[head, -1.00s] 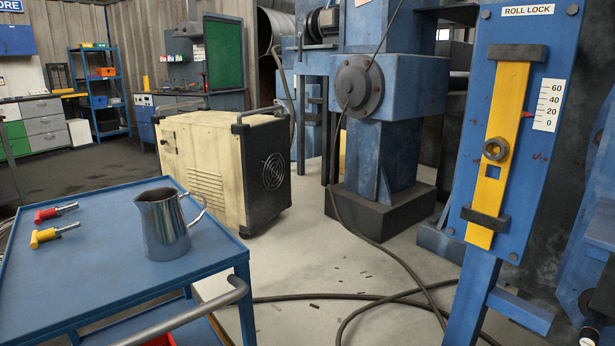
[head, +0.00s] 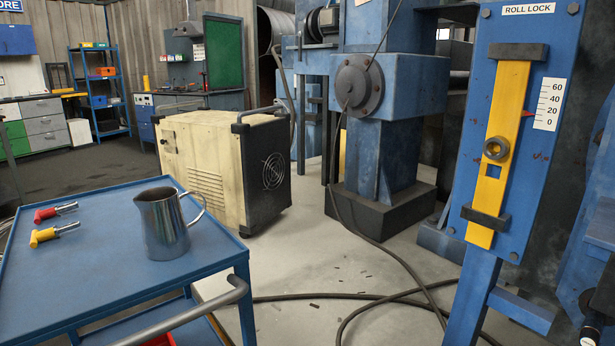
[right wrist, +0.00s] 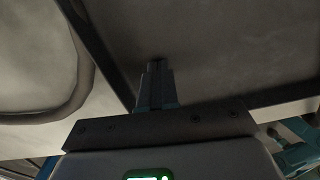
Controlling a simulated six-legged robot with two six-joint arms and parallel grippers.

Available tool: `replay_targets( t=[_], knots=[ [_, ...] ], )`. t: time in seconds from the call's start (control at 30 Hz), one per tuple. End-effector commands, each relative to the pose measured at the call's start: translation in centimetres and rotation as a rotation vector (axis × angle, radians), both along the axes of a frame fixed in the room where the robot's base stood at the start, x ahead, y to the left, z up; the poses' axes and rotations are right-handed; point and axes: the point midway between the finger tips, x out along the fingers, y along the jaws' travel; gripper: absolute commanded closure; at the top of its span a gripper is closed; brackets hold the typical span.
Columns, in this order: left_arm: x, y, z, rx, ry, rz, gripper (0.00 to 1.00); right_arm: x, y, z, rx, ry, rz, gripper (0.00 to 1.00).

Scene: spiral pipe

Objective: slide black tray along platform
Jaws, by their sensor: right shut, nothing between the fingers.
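No black tray can be made out for certain in the head view. In the right wrist view, a dark grey flat panel (right wrist: 200,45) with black edges lies beyond my right gripper (right wrist: 156,68). I cannot tell whether this panel is the tray or part of the floor or platform. My right gripper is shut and empty, with its fingertips pointing toward the panel; whether they touch it cannot be told. Neither gripper shows in the head view.
A blue cart (head: 90,270) at lower left carries a metal jug (head: 165,225) and red and yellow handled pins. A cream machine (head: 225,170) stands behind it. A blue roll lock post (head: 520,130) stands at right. Black cables (head: 390,250) cross the pale floor.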

Motion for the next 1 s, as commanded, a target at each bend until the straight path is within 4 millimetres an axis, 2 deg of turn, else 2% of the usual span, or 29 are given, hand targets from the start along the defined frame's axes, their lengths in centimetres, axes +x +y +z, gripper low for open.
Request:
replay_targets(
  t=[0.03, 1.0],
  knots=[
    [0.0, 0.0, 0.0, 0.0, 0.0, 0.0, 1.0, -1.1, 0.1, -0.6, 0.005, 0.029, -0.003, 1.0],
    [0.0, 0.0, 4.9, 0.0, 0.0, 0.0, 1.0, -0.5, 0.0, 6.4, 0.002, 0.013, -0.003, 1.0]
  ],
)
